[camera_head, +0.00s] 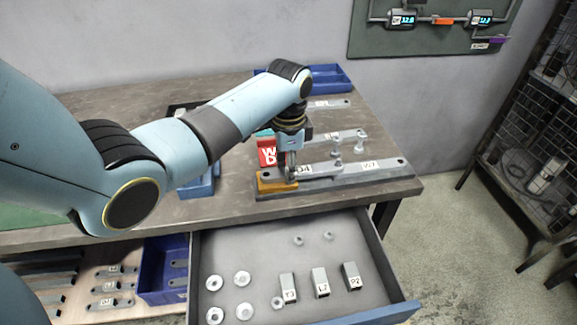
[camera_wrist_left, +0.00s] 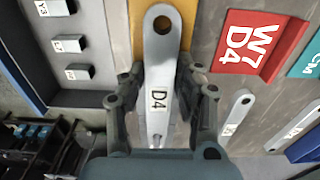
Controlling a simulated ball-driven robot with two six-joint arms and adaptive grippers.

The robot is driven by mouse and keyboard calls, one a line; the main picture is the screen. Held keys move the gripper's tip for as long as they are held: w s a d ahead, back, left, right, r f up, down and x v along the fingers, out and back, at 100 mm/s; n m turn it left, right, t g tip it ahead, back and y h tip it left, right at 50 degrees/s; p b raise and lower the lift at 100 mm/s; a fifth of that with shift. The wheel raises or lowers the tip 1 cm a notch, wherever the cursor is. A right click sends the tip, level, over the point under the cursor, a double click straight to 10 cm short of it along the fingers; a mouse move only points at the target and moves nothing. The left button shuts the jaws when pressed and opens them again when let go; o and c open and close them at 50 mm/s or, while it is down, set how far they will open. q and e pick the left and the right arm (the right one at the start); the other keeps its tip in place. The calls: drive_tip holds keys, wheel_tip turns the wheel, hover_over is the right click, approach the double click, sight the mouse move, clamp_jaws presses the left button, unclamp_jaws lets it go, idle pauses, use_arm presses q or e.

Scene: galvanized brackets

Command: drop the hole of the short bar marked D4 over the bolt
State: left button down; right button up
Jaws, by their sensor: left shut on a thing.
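The short bar marked D4 (camera_head: 318,169) is light grey metal, with a rounded end and a hole. It also shows in the wrist view (camera_wrist_left: 159,70), where its open hole is at the top over the orange block (camera_wrist_left: 183,14). My left gripper (camera_head: 291,172) is shut on the D4 bar, with one finger on each side in the wrist view (camera_wrist_left: 161,82). The bar lies over or just above the long bar marked W7 (camera_head: 385,166); I cannot tell if they touch. An upright bolt-like post (camera_head: 337,149) stands behind the D4 bar. No bolt shows through the hole.
A red W7 D4 card (camera_head: 267,152) stands behind the orange block. Another bar (camera_head: 348,134) and a second post (camera_head: 360,145) are behind. The open drawer (camera_head: 366,268) in front holds washers and square tubes. Blue bins (camera_head: 330,79) stand at the back.

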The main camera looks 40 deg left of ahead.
use_arm(q)
drive_tip(key=c, duration=0.9)
unclamp_jaws()
wheel_tip(320, 180, up, 12)
drive_tip(key=shift+r, duration=0.1)
